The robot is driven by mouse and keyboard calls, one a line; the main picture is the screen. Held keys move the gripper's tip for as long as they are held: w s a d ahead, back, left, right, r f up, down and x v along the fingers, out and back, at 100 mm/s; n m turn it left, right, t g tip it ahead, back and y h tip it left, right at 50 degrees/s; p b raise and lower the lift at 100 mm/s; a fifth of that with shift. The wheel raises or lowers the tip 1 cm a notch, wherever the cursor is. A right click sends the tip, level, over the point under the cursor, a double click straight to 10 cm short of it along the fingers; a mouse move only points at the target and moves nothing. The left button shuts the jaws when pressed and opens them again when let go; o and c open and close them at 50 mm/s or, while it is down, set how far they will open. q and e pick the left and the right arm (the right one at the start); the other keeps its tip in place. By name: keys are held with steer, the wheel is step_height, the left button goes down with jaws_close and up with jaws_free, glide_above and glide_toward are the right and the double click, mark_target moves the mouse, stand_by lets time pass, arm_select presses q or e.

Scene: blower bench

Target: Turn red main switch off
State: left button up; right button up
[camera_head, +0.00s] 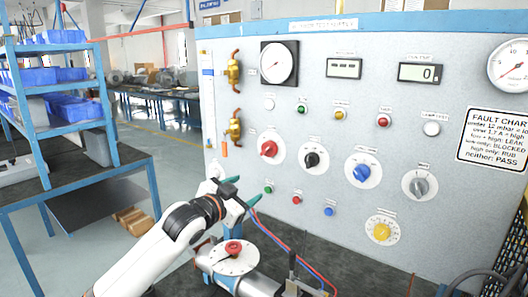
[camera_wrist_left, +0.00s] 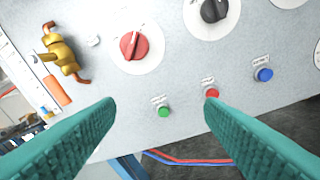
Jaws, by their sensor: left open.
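A red rotary knob (camera_head: 268,148) sits on a round white dial on the left part of the grey panel. It also shows in the left wrist view (camera_wrist_left: 134,46), above and beyond the fingertips, with a white pointer line; its label is too small to read. My left gripper (camera_head: 244,190) has teal fingers spread apart with nothing between them. It is below and left of the red knob and apart from it. In the left wrist view the fingers (camera_wrist_left: 160,106) frame a green button (camera_wrist_left: 164,111). My right gripper is not in view.
Black (camera_head: 311,159), blue (camera_head: 361,172), grey (camera_head: 419,187) and yellow (camera_head: 381,231) knobs share the panel. A red button (camera_head: 297,200) is right of my fingers. Brass valves (camera_head: 234,129) line the left edge. A machine with a red-knobbed dial (camera_head: 236,262) stands below.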

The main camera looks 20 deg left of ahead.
arm_select(q)
steer(key=t, duration=0.1)
glide_toward(265, 151)
steer(key=p+x, duration=0.3)
steer(key=x, duration=0.5)
steer(key=shift+r+p, duration=0.1)
steer(key=shift+p, duration=0.3)
steer(key=shift+w+d, duration=0.2)
steer(key=shift+w, duration=0.4)
steer(key=c, duration=1)
steer(key=shift+o, duration=0.2)
